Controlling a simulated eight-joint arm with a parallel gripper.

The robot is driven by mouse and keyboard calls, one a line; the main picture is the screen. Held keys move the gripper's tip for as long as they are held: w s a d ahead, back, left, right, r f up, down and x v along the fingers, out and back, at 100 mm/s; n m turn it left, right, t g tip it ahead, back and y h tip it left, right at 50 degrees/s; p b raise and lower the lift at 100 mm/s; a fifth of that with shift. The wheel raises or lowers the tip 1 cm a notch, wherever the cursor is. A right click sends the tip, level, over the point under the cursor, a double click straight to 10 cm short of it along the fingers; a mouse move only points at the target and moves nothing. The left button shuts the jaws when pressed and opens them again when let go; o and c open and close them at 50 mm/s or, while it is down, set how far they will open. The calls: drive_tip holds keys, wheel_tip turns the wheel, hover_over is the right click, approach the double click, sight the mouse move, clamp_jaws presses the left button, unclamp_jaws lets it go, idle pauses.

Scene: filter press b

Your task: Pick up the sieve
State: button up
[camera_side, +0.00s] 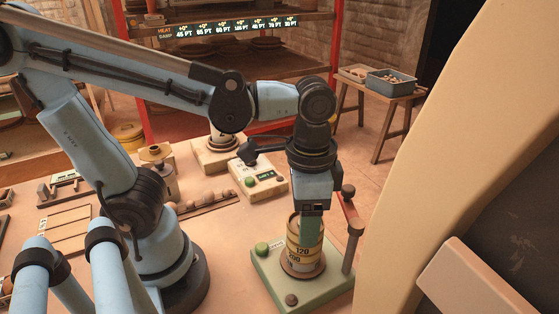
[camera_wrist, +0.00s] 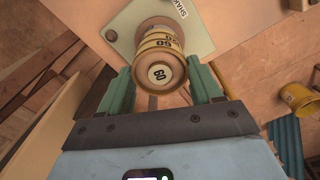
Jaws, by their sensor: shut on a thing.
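The brass sieve (camera_side: 301,252) is part of a short upright stack of rings marked 120 and 200 in the side view. The stack stands on the pale green shaker base (camera_side: 328,291). My gripper (camera_side: 311,230) points down over the stack, shut on the upper part, with a green finger in front of it. In the wrist view the sieve stack (camera_wrist: 161,62) lies between my two green fingers, with a round number label facing the camera. The upper rim is partly hidden by my gripper in the side view. I cannot tell whether the held sieve is lifted.
A post with a red arm (camera_side: 351,215) stands close right of the stack. A control box (camera_side: 257,180) and another device are behind. A stool with a grey bin (camera_side: 391,82) stands at the back right. A large beige curved panel (camera_side: 440,130) fills the right side.

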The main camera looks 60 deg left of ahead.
drive_tip(key=shift+c, duration=1.3)
